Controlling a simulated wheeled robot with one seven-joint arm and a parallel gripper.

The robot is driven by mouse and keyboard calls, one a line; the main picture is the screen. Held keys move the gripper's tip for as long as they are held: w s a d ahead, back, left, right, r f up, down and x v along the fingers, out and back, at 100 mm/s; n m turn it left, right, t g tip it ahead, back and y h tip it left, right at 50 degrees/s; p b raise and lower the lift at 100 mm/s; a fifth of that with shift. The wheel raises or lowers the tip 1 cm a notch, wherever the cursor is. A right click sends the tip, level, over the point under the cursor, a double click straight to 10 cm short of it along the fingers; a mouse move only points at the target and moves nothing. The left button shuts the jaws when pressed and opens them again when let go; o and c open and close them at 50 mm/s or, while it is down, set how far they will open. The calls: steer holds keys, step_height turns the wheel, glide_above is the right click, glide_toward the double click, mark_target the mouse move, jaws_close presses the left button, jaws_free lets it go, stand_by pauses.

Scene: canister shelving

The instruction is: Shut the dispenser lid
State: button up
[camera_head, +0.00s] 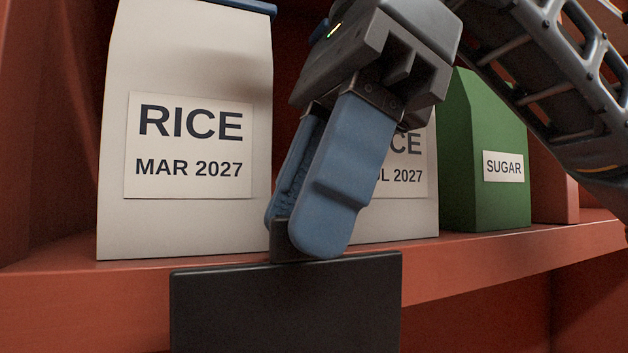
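A flat black panel (285,305) stands upright at the bottom middle, in front of the shelf edge; its lower part is cut off by the picture. It looks like the dispenser lid, but the dispenser's body does not show. A small black tab (280,243) rises from its top edge. My gripper (302,232) points down from above, its two blue fingertips at the tab. The nearer finger covers part of the tab and the farther fingertip is behind it, so the tab appears between them. I cannot tell whether both fingers press on it.
On the red shelf (480,255) stand a white bag (190,225) labelled RICE MAR 2027, a second white rice bag (415,215) partly behind my gripper, and a green SUGAR bag (490,120). The bags stand close behind my fingers.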

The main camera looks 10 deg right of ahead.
steer(key=shift+c, duration=0.5)
jaws_close()
stand_by(0.9)
